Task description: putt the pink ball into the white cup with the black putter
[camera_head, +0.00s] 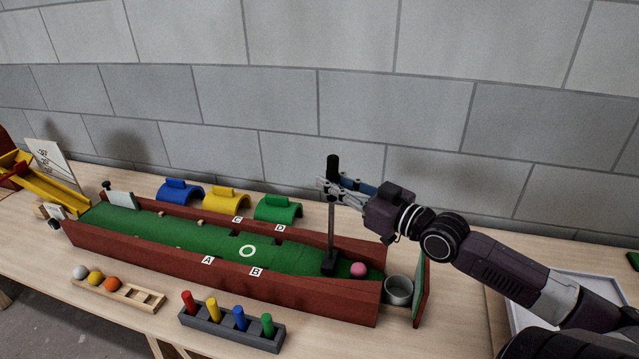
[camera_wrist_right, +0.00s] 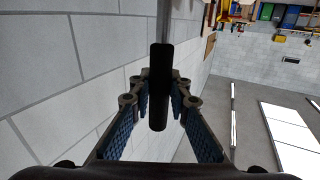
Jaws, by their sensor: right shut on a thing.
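The pink ball (camera_head: 358,270) rests on the green lane (camera_head: 195,241) near its right end. The black putter (camera_head: 331,228) stands nearly upright, its head (camera_head: 328,266) down on the lane just left of the ball, with a small gap seeming to show. In the right wrist view, the black grip (camera_wrist_right: 160,88) shows between the gripper's blue-padded fingers. The pale grey-white cup (camera_head: 398,291) is at the lane's right end, right of the ball. My left gripper is not in view.
Red-brown side walls (camera_head: 215,277) border the lane. Blue, yellow and green arches (camera_head: 278,208) stand behind it. In front are a wooden ball rack (camera_head: 130,292) and a grey peg holder (camera_head: 232,330). A green-faced board (camera_head: 421,287) stands right of the cup.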

